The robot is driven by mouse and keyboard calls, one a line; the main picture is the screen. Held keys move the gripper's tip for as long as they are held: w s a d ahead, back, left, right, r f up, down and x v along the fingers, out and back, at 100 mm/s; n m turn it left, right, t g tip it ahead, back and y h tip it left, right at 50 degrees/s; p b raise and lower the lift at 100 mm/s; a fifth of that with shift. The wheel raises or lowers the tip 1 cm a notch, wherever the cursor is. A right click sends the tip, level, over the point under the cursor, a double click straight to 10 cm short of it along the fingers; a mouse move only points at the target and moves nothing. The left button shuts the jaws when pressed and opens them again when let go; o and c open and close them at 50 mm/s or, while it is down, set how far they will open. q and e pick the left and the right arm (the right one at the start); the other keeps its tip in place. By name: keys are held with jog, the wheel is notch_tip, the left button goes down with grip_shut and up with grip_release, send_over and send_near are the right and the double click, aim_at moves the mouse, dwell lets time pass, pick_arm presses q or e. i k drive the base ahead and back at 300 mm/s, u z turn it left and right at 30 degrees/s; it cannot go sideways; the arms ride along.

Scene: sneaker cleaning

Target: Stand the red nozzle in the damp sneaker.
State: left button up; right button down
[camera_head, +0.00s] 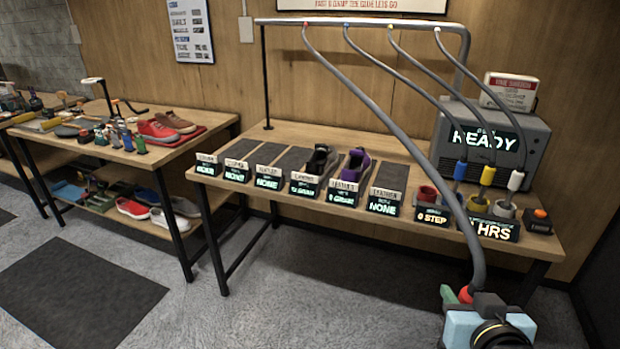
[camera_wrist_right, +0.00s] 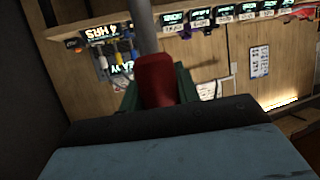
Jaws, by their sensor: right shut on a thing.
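My right gripper (camera_head: 465,294) is shut on the red nozzle (camera_head: 466,293), in front of the bench at the lower right, with the grey hose running up from it. In the right wrist view the red nozzle (camera_wrist_right: 155,80) sits between the green fingers (camera_wrist_right: 157,90). A dark grey sneaker (camera_head: 320,160) and a purple-and-black sneaker (camera_head: 356,163) stand on neighbouring pads on the bench, apart from the gripper. Their small display text is too blurred to tell which is damp. My left gripper is not in view.
The red holder (camera_head: 428,193) is empty; blue (camera_head: 460,171), yellow (camera_head: 487,175) and white (camera_head: 515,180) nozzles stand beside it. The dryer box (camera_head: 495,140) reads READY. Hoses hang from an overhead rail (camera_head: 365,22). A side table (camera_head: 205,140) holds red and brown shoes. Other bench pads are empty.

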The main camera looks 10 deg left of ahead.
aim_at(316, 172)
jog(key=u, duration=0.8)
jog(key=i, duration=1.65)
jog(key=z, duration=0.2)
